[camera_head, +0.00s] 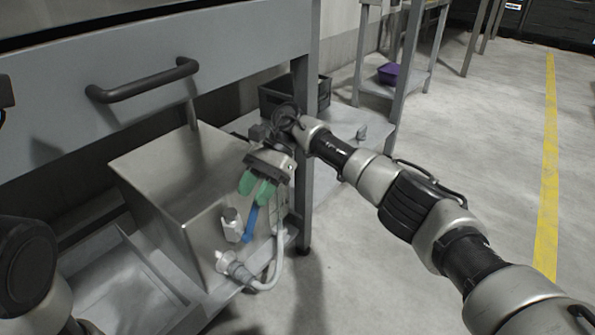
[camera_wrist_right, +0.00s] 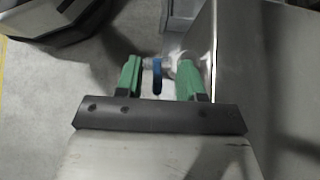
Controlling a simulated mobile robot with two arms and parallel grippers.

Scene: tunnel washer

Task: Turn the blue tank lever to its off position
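The blue tank lever (camera_head: 250,223) is on the front of a metal tank (camera_head: 187,196), beside a white fitting (camera_head: 231,225). It points downward, slightly tilted, in the head view. My right gripper (camera_head: 257,190) has green fingers and is just above the lever. In the right wrist view the blue lever (camera_wrist_right: 157,78) shows between the two spread green fingers of my right gripper (camera_wrist_right: 160,75), with gaps on both sides. The fingers do not visibly grip it. My left gripper is not in view; only part of my left arm shows at the lower left.
A grey hose (camera_head: 275,265) runs from the tank's lower outlet. A metal sink (camera_head: 120,285) is left of the tank. A drawer handle (camera_head: 143,80) sticks out above. A table leg (camera_head: 304,160) stands close right of the tank. The floor at right is clear.

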